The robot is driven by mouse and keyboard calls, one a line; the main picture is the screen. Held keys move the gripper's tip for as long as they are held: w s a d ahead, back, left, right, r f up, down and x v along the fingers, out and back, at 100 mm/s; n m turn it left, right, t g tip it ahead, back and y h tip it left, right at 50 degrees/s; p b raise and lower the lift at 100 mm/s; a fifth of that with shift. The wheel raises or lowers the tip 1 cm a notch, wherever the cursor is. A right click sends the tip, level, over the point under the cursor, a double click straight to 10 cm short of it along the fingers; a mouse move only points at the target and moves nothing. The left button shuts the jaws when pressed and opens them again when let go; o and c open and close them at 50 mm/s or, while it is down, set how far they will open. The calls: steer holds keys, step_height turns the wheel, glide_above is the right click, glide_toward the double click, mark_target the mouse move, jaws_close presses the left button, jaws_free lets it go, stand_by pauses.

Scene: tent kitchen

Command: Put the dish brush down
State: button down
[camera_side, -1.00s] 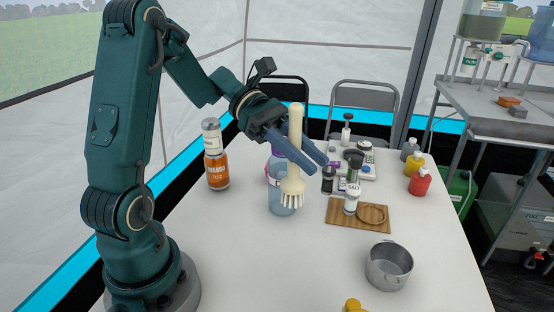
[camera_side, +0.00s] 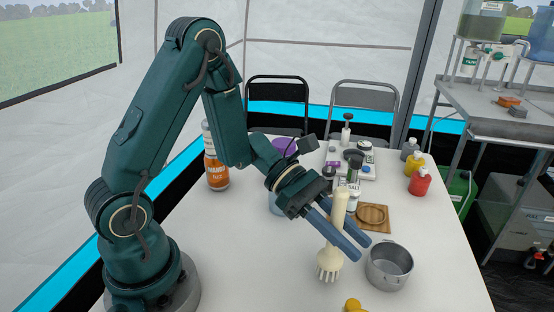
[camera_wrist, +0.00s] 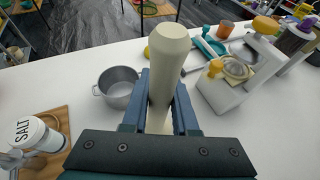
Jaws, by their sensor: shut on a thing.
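The cream dish brush (camera_side: 330,254) is upright with its bristles down, in front of and left of the metal pot in the side view. My gripper (camera_side: 352,236) is shut on its handle. In the wrist view the handle (camera_wrist: 167,62) rises between the two blue fingers (camera_wrist: 163,108); the brush head is hidden there. The bristles look close to the white table (camera_side: 260,270); I cannot tell whether they touch it.
A metal pot (camera_side: 388,266) stands close to the fingers. A wooden board (camera_side: 378,226) with a salt shaker (camera_wrist: 38,135) is behind. A mango bottle (camera_side: 216,172) stands at the left. A yellow item (camera_side: 352,304) lies at the front edge of view.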

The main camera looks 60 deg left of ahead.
steer(key=shift+f, duration=0.55)
steer(key=shift+f, duration=0.1)
steer(key=c, duration=0.7)
jaws_free()
